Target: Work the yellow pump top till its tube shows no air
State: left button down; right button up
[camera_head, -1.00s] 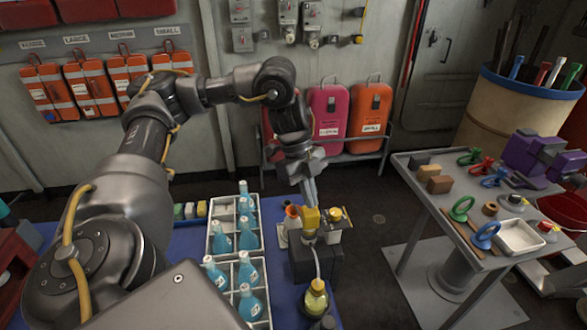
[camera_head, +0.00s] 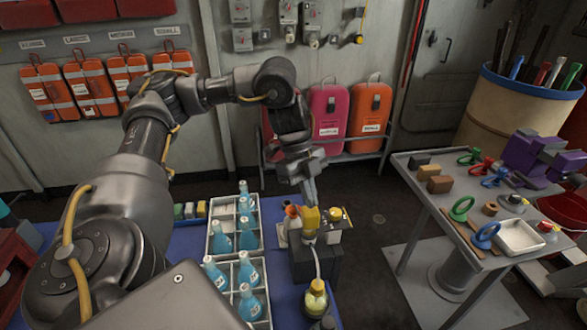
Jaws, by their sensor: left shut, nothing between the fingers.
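The yellow pump top (camera_head: 311,216) sits on a dark block (camera_head: 328,262) on the blue-covered table. A pale tube (camera_head: 317,262) runs from below the pump top down to a small bottle (camera_head: 315,300) of yellow liquid. The tube is too small to tell whether air is in it. My left gripper (camera_head: 311,203) is shut and empty, pointing down at the pump top. It appears to touch it or sit just above it; I cannot tell which. My right gripper is not in view.
White crates (camera_head: 209,246) with several blue bottles stand left of the pump. A small orange-topped item (camera_head: 291,211) and another yellow-topped item (camera_head: 335,214) stand close beside it. A grey table (camera_head: 415,180) with tools is at right, with open floor between.

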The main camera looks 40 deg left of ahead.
aim_at(310, 211)
pick_arm(q)
jog(key=shift+f, duration=0.1)
jog(key=shift+f+b, duration=0.9)
jog(key=shift+f, duration=0.65)
notch_tip(310, 211, up, 10)
jog(key=p, duration=1)
jog(key=shift+r, duration=0.25)
dwell(0.9)
